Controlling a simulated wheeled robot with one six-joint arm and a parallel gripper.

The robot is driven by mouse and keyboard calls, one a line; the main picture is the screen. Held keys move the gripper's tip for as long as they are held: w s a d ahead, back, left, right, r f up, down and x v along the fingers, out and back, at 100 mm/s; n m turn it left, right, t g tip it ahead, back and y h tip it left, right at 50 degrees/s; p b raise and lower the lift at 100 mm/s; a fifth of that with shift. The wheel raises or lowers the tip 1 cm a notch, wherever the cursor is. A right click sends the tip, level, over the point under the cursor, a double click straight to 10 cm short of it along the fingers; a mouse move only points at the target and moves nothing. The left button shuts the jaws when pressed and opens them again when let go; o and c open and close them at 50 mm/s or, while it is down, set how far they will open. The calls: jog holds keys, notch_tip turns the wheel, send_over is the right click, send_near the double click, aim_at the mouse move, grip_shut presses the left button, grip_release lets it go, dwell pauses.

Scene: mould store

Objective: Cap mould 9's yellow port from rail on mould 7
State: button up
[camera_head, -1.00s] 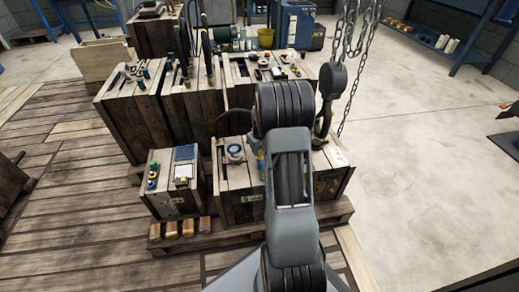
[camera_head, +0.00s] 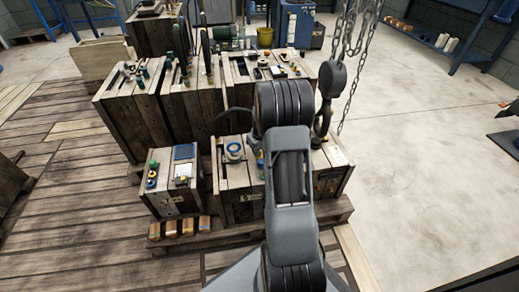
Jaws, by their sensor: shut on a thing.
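My arm reaches forward over a low group of wooden mould boxes, and its links hide my gripper and whatever it holds. My arm covers the middle of this box. The mould numbers are too small to read, so I cannot tell which are 7 and 9, nor find the yellow port.
A chain hoist hook (camera_head: 327,90) hangs just right of my arm. Taller wooden boxes (camera_head: 140,115) with upright handles stand behind. A pallet (camera_head: 335,215) and several small blocks (camera_head: 180,227) lie in front.

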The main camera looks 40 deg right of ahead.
jog(key=shift+f+b, duration=0.35)
jog(key=shift+f, duration=0.45)
dwell(1.2)
jog(key=o, duration=0.9)
jog(key=shift+o, duration=0.2)
jog(key=shift+r, duration=0.1)
notch_tip(320, 180, up, 13)
jog(key=s+p, duration=0.2)
jog(key=p, duration=0.3)
jog(key=s+a+r+p, duration=0.1)
jog(key=a+r+p, duration=0.35)
jog(key=r, duration=0.35)
jog(key=s+a+r+t+p, duration=0.1)
jog(key=a+r+p, duration=0.35)
jog(key=r, duration=0.25)
jog(key=s+a+r+p, duration=0.2)
jog(key=a+r+p, duration=0.1)
jog(key=r+p, duration=0.4)
jog(key=s+a+r+p, duration=0.5)
jog(key=r+p, duration=0.2)
jog(key=r, duration=0.2)
jog(key=s+a+r+t+p, duration=0.1)
jog(key=s+a+r+p, duration=0.5)
jog(key=r, duration=0.4)
jog(key=shift+s+a+r+n+p, duration=0.15)
jog(key=shift+s+a+n+p, duration=0.15)
jog(key=shift+p, duration=0.55)
